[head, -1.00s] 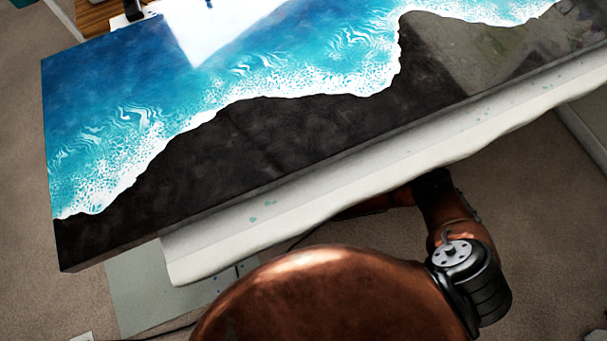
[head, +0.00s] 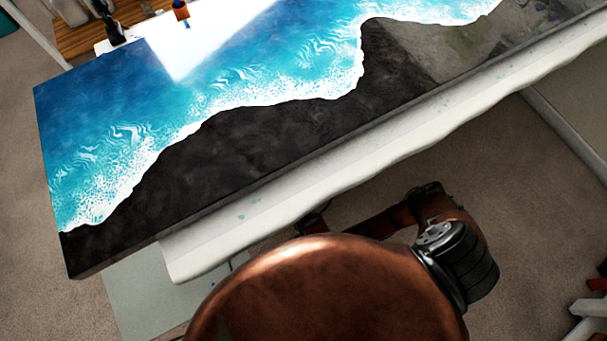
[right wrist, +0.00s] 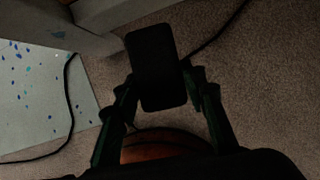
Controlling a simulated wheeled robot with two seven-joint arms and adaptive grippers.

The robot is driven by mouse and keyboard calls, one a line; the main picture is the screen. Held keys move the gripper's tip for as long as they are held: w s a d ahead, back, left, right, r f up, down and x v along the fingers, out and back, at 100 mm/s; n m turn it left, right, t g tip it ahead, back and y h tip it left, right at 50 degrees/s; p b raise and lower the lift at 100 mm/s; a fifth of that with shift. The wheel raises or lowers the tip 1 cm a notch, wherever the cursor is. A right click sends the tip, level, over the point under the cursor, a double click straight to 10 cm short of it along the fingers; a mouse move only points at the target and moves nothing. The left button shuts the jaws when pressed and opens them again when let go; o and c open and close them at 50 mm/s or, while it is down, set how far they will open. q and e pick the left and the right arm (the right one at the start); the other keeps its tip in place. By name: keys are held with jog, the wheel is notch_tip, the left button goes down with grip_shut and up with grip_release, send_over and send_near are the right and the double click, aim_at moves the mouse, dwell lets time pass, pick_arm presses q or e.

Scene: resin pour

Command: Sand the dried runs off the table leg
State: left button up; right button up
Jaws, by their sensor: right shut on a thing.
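My right gripper (right wrist: 160,82) is shut on a dark, flat rectangular block (right wrist: 153,50), which looks like a sanding block. The block stands out past the fingertips, above the carpet. A pale post or beam (right wrist: 105,14), possibly the table leg, shows beyond it at the top left of the right wrist view; a gap seems to separate them. Dried runs cannot be made out on it. In the head view, the table (head: 215,160) has a glossy blue, white and dark top. My right arm reaches beneath its near edge, and its gripper is hidden or unclear there. My left gripper is not in view.
A pale cover or apron (head: 330,185) with teal spots runs below the table's near edge. A spotted sheet (right wrist: 30,100) lies on the floor, crossed by a black cable (right wrist: 72,90). Dark and orange items (head: 181,10) stand beyond the far edge. Carpet (head: 545,225) is open at right.

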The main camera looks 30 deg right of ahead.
jog(key=o, duration=0.6)
jog(key=shift+c, duration=0.2)
jog(key=c, duration=0.4)
jog(key=shift+w, duration=0.1)
